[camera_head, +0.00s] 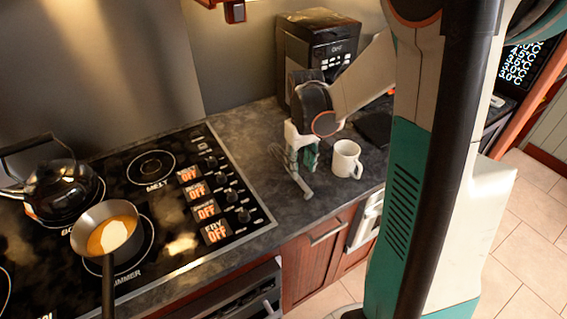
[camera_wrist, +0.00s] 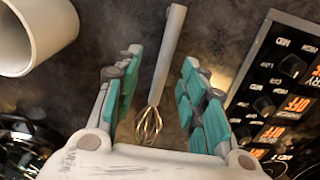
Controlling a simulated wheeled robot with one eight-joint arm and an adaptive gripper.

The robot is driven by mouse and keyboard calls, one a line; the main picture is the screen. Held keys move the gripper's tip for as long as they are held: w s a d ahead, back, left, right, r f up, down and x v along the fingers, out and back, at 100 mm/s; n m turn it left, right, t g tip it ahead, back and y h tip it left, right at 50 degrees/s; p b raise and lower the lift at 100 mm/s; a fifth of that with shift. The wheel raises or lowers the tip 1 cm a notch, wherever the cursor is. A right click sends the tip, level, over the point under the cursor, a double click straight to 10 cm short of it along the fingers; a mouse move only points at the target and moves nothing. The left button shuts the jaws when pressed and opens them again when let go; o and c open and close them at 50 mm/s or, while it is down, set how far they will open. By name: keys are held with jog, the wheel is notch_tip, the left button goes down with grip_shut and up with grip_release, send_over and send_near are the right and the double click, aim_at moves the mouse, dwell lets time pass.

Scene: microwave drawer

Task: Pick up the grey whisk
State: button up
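The grey whisk lies on the dark counter, its grey handle (camera_wrist: 168,50) pointing up in the wrist view and its golden wire head (camera_wrist: 150,122) nearer my palm. In the head view my gripper (camera_head: 302,158) is low over the counter. I cannot tell its exact height.
A white mug (camera_head: 346,159) stands just right of my gripper, and left in the wrist view (camera_wrist: 38,32). A coffee machine (camera_head: 318,45) stands behind. The cooktop (camera_head: 240,228) with a saucepan (camera_head: 108,232) and a kettle (camera_head: 58,187) is to the left.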

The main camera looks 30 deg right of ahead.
jog(key=f, duration=0.2)
jog(key=f+b, duration=0.2)
jog(key=f, duration=0.1)
jog(key=shift+w+a+f, duration=0.25)
jog(key=shift+a+f, duration=0.05)
grip_shut()
